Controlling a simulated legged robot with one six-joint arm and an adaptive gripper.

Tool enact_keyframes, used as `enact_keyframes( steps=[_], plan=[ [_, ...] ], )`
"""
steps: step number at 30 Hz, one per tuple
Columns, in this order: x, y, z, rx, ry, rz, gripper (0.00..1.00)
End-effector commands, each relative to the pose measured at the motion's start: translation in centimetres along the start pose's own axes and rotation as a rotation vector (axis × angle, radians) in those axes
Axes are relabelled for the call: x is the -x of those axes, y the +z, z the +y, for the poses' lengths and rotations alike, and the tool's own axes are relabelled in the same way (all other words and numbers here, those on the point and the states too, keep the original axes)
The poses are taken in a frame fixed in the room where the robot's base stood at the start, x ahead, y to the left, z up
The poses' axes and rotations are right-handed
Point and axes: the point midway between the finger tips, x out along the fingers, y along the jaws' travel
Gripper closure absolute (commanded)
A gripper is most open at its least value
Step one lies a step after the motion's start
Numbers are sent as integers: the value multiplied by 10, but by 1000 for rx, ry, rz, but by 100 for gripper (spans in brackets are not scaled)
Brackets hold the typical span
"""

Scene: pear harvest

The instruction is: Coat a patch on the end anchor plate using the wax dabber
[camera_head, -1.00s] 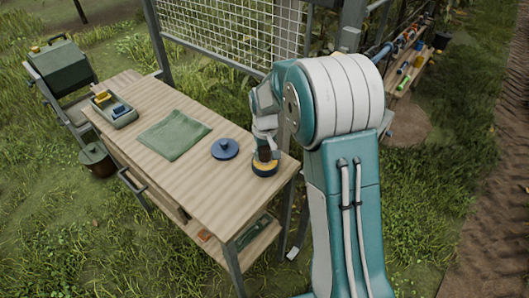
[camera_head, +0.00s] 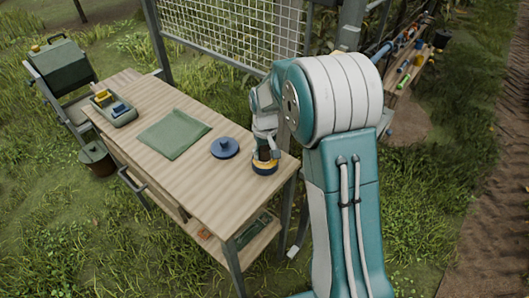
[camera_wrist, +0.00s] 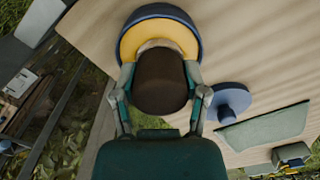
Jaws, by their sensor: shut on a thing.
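My gripper (camera_wrist: 160,75) is shut on the wax dabber (camera_wrist: 160,88), seen from above as a thick dark brown handle between the two fingers. The dabber's pale lower end is over or in the yellow wax of a round blue tin (camera_wrist: 193,20); its contact with the wax is hidden by the handle. In the head view my gripper (camera_head: 266,145) holds the dabber upright at the tin (camera_head: 265,170), near the bench's right end. The blue lid (camera_head: 225,148) with a knob lies left of the tin. I cannot make out the end anchor plate for certain.
The wooden bench (camera_head: 160,98) also bears a green cloth (camera_head: 174,134) and a grey tray (camera_head: 122,120) with yellow and blue things. A mesh fence (camera_head: 235,30) and a metal post (camera_head: 348,40) stand behind. The bench's middle front is clear.

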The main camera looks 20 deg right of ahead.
Motion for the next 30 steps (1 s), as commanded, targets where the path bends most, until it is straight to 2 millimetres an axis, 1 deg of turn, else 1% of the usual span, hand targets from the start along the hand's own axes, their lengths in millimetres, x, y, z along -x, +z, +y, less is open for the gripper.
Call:
enact_keyframes(
  steps=[7, 10, 30],
  plan=[
    [-2, 1, 0, 0, 0, -4, 80],
    [0, 1, 0, 0, 0, -3, 80],
    [48, 0, 0, 0, 0, 1, 80]
  ],
)
